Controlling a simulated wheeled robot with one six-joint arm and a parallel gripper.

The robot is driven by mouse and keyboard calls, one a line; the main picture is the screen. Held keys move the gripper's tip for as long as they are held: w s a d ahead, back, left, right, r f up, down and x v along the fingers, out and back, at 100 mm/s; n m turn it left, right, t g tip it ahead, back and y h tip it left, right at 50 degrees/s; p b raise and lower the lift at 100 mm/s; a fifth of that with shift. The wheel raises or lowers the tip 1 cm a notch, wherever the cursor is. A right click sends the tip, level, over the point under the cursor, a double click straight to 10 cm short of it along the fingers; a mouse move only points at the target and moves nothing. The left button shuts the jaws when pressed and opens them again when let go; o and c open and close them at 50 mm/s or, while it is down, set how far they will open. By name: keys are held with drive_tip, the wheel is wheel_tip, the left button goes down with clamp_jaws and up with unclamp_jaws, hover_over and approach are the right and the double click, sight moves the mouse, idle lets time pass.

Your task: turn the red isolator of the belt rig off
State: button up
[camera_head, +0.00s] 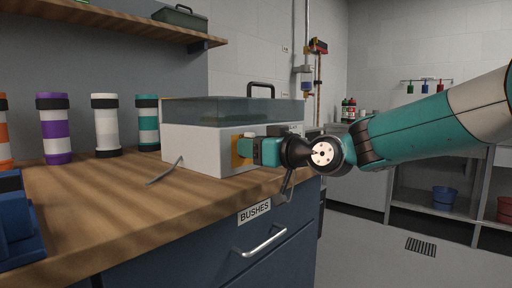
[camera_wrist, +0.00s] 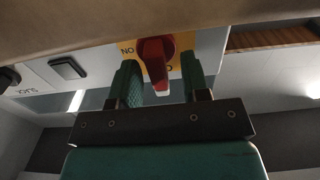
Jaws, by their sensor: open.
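The belt rig is a grey box (camera_head: 195,148) with a clear lid and a black handle, standing on the wooden bench. Its isolator has a yellow plate (camera_head: 237,151), with a red knob (camera_wrist: 156,58) seen in the wrist view. The knob's grip lies nearly upright in that picture, its pale tip at the lower end. Upside-down ON lettering shows left of it; part of another label shows right. My gripper (camera_head: 256,151) is at the plate; in the wrist view its open green fingers (camera_wrist: 159,72) stand either side of the knob. I cannot tell whether they touch it.
Purple (camera_head: 55,128), white (camera_head: 105,125) and teal (camera_head: 147,122) tubes stand at the bench's back left. A blue object (camera_head: 18,220) sits at the front left. A drawer marked BUSHES (camera_head: 254,211) lies below my gripper.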

drive_tip(key=v, duration=1.7)
drive_tip(key=shift+s, duration=0.2)
drive_tip(key=shift+d, duration=0.15)
drive_tip(key=s+a+f+m+g+h, duration=0.15)
drive_tip(key=s+f+g+h, duration=0.45)
drive_tip(key=s+f, duration=0.65)
drive_tip(key=s+d+f+m+g+h, duration=0.1)
drive_tip(key=s+d+f+g+h, duration=0.15)
drive_tip(key=s, duration=0.35)
drive_tip(key=s+d+f+m+g+h, duration=0.1)
drive_tip(key=s+d+f+g+h, duration=0.1)
drive_tip(key=s+d+f+g, duration=0.3)
wheel_tip(320, 180, up, 35)
drive_tip(key=a+t+p, duration=0.1)
drive_tip(key=t+p, duration=0.1)
drive_tip(key=p, duration=3.1)
drive_tip(key=shift+s+a, duration=0.15)
drive_tip(key=shift+s, duration=0.35)
drive_tip(key=shift+t+y, duration=0.25)
drive_tip(key=shift+c, duration=0.4)
drive_tip(key=shift+a, duration=0.1)
